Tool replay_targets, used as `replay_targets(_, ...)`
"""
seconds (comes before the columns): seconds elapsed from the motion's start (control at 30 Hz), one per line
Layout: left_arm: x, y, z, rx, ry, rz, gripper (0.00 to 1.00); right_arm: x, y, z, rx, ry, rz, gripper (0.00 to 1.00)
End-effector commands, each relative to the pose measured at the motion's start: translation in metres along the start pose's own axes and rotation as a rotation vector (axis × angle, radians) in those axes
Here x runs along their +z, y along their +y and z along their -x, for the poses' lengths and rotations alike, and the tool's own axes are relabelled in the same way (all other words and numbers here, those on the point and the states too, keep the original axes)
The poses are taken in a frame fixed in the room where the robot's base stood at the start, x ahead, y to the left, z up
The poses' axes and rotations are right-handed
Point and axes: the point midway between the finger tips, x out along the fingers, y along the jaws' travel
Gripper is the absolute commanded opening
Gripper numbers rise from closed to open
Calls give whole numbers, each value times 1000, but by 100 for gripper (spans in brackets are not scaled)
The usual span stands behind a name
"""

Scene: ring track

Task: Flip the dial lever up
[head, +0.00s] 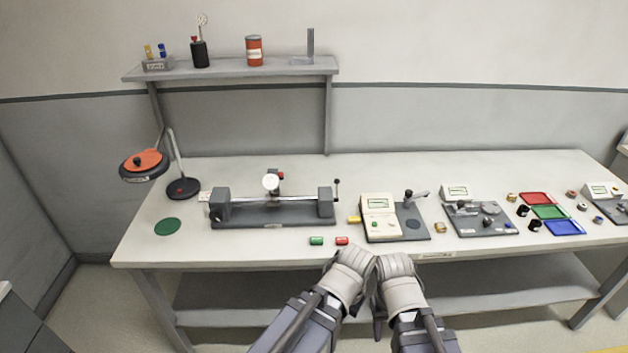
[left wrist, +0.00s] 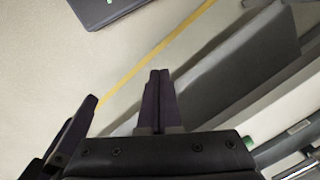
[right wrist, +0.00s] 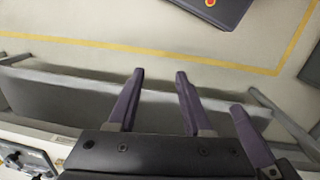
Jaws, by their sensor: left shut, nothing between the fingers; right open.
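A round white dial (head: 271,182) stands on a grey bench fixture (head: 270,214) on the left half of the table. A small lever with a red knob (head: 281,175) shows at the dial's upper right; its exact angle is too small to tell. My left gripper (left wrist: 159,75) is shut and empty in the left wrist view. My right gripper (right wrist: 159,75) is open and empty in the right wrist view. Both hands are in front of the table's near edge, to the right of the dial and apart from it. The head view mostly hides their fingers.
The table (head: 165,255) also holds an upright post with a black knob (head: 336,182), a beige meter box (head: 378,216), a grey lever device (head: 480,222) and coloured trays (head: 535,199). A shelf (head: 230,72) is behind.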

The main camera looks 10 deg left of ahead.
Motion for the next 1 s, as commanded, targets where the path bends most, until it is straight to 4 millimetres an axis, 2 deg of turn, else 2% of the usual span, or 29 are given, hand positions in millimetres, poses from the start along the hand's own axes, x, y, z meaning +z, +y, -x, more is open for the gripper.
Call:
replay_targets(0.27,0,0,0,0,0,0,0,0,0,0,0,0,0,50)
replay_targets(0.37,-3,-2,-1,-9,6,-10,0,0,0,-1,0,0,0,60)
replay_targets(0.47,-19,-20,-5,-74,41,-81,0,0,-1,-6,0,0,0,71)
replay_targets(0.57,-52,-58,-7,-226,96,-247,0,-1,-1,-14,0,0,0,83)
replay_targets(0.6,-68,-78,-6,-311,113,-338,0,-1,-2,-18,0,0,0,87)
replay_targets(0.67,-93,-109,0,-451,122,-490,0,-1,-2,-23,0,0,0,88)
replay_targets(0.7,-108,-129,6,-549,113,-594,0,-2,-3,-27,0,0,0,88)
replay_targets(0.8,-143,-173,26,-784,48,-850,0,-2,-3,-35,0,0,0,88)
replay_targets(0.9,-171,-206,48,-987,-66,-1079,0,-2,-4,-41,0,0,0,88)
replay_targets(1.0,-191,-228,68,-1140,-194,-1259,0,-3,-4,-46,0,0,0,88)
